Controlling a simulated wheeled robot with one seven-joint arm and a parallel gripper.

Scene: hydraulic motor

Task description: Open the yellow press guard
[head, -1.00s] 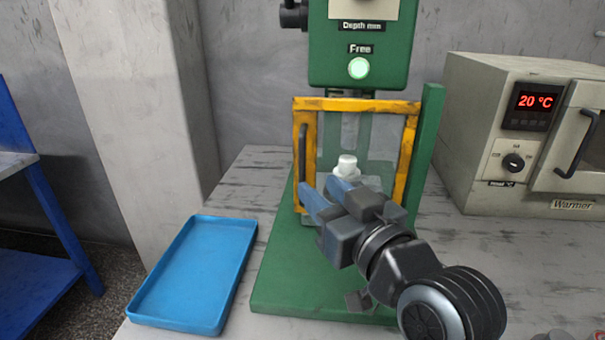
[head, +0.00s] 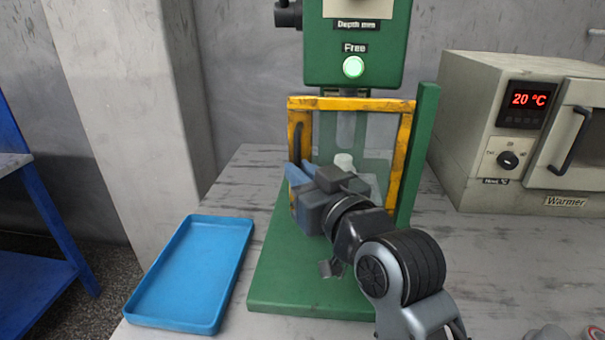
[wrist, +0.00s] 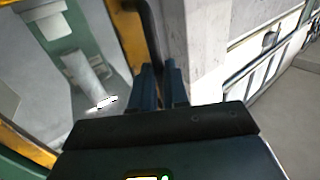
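The yellow press guard (head: 349,104) is a worn yellow frame with a clear pane on the front of the green press (head: 353,45). It stands closed across the press opening. Its black upright handle (head: 298,140) is on the left side bar; it also shows in the wrist view (wrist: 152,38). My gripper (head: 297,172) is at the lower part of this handle. In the wrist view its two blue fingers (wrist: 160,82) are close together with the handle running down between them, shut on it. A pale cylindrical part (head: 344,162) is behind the pane, partly hidden by my gripper.
A blue tray (head: 190,326) lies on the bench left of the press. The warmer (head: 465,130), reading 20 °C, stands at the right. A concrete pillar (head: 135,100) rises behind left. Bench space is open between press and warmer.

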